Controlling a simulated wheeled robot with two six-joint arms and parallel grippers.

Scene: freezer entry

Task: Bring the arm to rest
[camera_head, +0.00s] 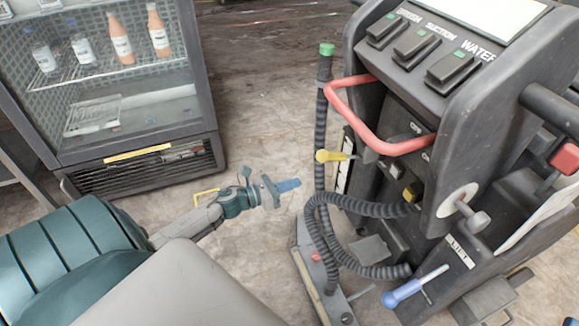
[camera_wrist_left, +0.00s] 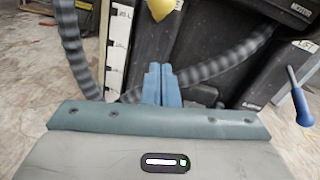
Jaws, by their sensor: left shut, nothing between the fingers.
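My left arm reaches in from the left in the head view. My left gripper (camera_head: 288,185) has blue fingertips and is over open floor, between the glass-front fridge and the black floor-cleaning machine. In the left wrist view the two blue fingers (camera_wrist_left: 161,85) are pressed together with nothing between them. They point toward the machine's front and its hose and appear apart from it. My right gripper is in neither view.
The floor-cleaning machine (camera_head: 395,130) stands at the right, with a red handle (camera_head: 345,112), black hose (camera_head: 320,150), yellow-knobbed lever (camera_head: 330,155) and blue lever (camera_head: 405,292). The fridge (camera_head: 125,125) with bottles stands at the upper left. Concrete floor (camera_head: 260,110) between them is clear.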

